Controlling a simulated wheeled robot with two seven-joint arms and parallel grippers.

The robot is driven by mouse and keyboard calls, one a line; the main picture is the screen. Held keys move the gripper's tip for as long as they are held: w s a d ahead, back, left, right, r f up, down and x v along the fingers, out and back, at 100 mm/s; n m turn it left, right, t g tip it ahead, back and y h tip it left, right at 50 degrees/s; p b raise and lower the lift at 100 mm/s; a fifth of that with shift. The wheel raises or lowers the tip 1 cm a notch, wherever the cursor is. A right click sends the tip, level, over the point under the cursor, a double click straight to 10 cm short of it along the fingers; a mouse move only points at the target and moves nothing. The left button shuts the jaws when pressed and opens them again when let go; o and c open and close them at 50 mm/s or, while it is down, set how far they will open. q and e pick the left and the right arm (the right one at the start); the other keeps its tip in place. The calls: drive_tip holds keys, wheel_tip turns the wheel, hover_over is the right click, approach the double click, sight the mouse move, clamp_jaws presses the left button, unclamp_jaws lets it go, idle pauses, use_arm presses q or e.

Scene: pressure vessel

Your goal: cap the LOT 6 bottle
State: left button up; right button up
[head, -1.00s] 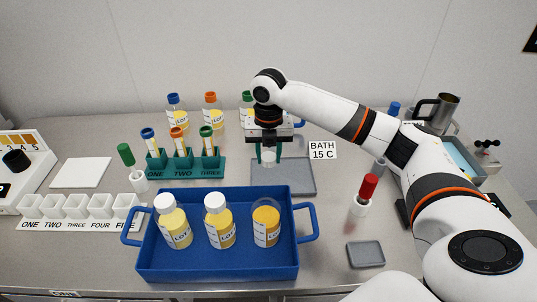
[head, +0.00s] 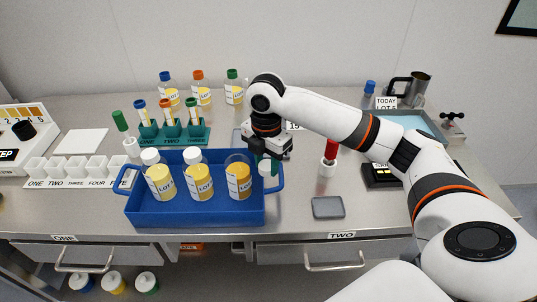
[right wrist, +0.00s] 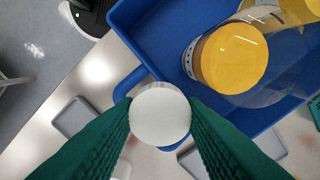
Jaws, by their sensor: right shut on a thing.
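In the head view my right gripper (head: 268,163) is beside the right end of the blue tray (head: 195,219), close to its handle. Its green fingers are shut on a white cap (right wrist: 160,114), seen from above in the right wrist view. An uncapped bottle of amber liquid (head: 238,181) stands upright at the right in the tray; it also shows in the right wrist view (right wrist: 232,58), apart from the cap. Two white-capped bottles, one in the middle (head: 199,182) and one at left (head: 160,182), share the tray. The lot numbers are too small to read. My left gripper is out of view.
A card reading TODAY LOT 6 (head: 386,103) stands at the back right. A green tube rack (head: 175,134) stands behind the tray. A red-topped tube in a white holder (head: 328,166) and a small grey tray (head: 328,208) lie to the right.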

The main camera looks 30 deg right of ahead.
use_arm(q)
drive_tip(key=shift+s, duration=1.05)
use_arm(e)
drive_tip(key=s+a+m, duration=0.9)
drive_tip(key=s+m, duration=0.2)
drive_tip(key=m, duration=1)
drive_tip(key=shift+s+a+f+m, duration=0.25)
drive_tip(key=shift+f+m, duration=0.05)
